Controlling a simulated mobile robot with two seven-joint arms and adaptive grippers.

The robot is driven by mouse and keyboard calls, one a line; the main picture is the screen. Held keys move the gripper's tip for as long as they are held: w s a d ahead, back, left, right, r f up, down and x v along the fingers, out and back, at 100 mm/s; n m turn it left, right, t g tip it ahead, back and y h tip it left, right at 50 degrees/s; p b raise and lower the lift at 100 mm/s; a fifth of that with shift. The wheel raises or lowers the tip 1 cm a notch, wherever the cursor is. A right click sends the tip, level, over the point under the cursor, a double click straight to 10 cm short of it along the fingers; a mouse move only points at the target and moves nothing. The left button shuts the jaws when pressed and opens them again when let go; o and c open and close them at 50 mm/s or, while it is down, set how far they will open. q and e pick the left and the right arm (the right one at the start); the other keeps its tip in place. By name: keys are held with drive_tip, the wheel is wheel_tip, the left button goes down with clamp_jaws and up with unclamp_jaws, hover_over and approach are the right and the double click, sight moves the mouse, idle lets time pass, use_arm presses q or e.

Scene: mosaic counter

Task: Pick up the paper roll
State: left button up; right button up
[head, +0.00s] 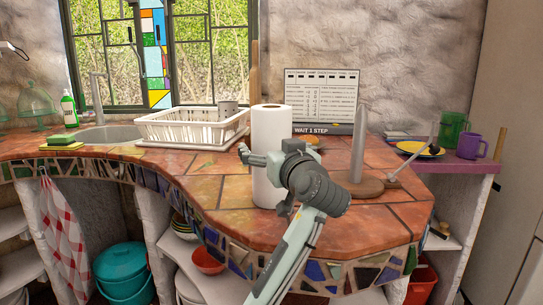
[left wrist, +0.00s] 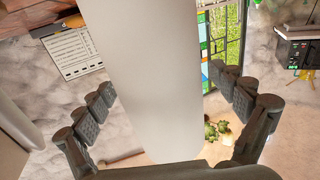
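The white paper roll (head: 270,130) stands upright on the tiled counter (head: 205,190), near the front edge. My left gripper (head: 264,178) is in front of the roll, at about its middle height, and partly covers it. In the left wrist view the roll (left wrist: 160,80) fills the middle, between the two spread dark fingers of the gripper (left wrist: 166,84). A gap shows between the roll and the right-hand finger; the left-hand finger is very close to the roll's edge, and I cannot tell if it touches. My right gripper is not in view.
A wooden holder (head: 359,185) with an upright grey rod stands right of my gripper. A white dish rack (head: 190,130) is behind left, a display panel (head: 322,98) behind. A yellow plate (head: 417,149) and purple mug (head: 472,146) are at the right. Bare tiles lie left of the roll.

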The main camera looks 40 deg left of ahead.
use_arm(q)
drive_tip(key=c, duration=1.3)
